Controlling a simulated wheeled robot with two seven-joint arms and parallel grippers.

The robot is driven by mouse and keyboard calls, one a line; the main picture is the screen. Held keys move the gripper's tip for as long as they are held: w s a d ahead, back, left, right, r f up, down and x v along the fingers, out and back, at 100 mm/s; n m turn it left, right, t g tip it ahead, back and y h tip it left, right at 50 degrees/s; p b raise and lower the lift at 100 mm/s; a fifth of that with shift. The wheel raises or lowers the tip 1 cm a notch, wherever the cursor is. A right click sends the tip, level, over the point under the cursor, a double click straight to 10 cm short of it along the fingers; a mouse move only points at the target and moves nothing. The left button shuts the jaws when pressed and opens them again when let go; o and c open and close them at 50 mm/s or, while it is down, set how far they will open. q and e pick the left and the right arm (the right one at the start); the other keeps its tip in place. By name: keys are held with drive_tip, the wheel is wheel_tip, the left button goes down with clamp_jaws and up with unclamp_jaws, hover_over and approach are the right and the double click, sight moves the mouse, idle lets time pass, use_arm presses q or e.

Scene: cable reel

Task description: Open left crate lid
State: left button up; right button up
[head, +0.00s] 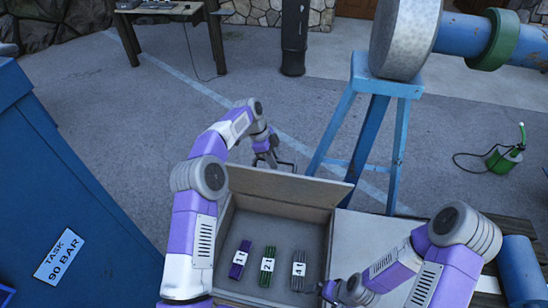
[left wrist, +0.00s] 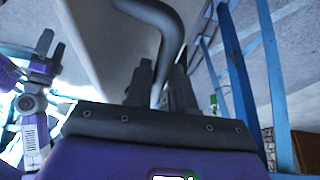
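The crate (head: 225,240) stands open in the head view, with its lid (head: 290,187) raised steeply along the far side. My left gripper (head: 270,155) is behind the lid, at the lid's dark handle (head: 287,165). In the left wrist view the curved grey handle (left wrist: 172,30) passes between the fingers of my left gripper (left wrist: 160,88), which appear closed on it. My right gripper (head: 326,290) is low at the crate's near right corner; its fingers are too small and partly hidden to judge.
Inside the crate lie purple (head: 239,259), green (head: 267,265) and grey (head: 299,270) bundles with number labels. A blue trestle (head: 385,90) stands behind the crate on the right. A blue cabinet (head: 60,190) is at left. A pale surface (head: 370,235) adjoins the crate's right side.

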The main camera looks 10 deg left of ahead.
use_arm(q)
drive_tip(key=o, duration=0.3)
drive_tip(key=shift+w+f, duration=0.25)
drive_tip(key=shift+w, duration=0.15)
drive_tip(key=shift+s+r, duration=0.25)
drive_tip(key=shift+r, duration=0.15)
drive_tip(key=v, duration=0.7)
drive_tip(key=shift+w, duration=0.15)
use_arm(e)
drive_tip(key=shift+w, duration=0.2)
use_arm(q)
drive_tip(key=shift+a, duration=0.1)
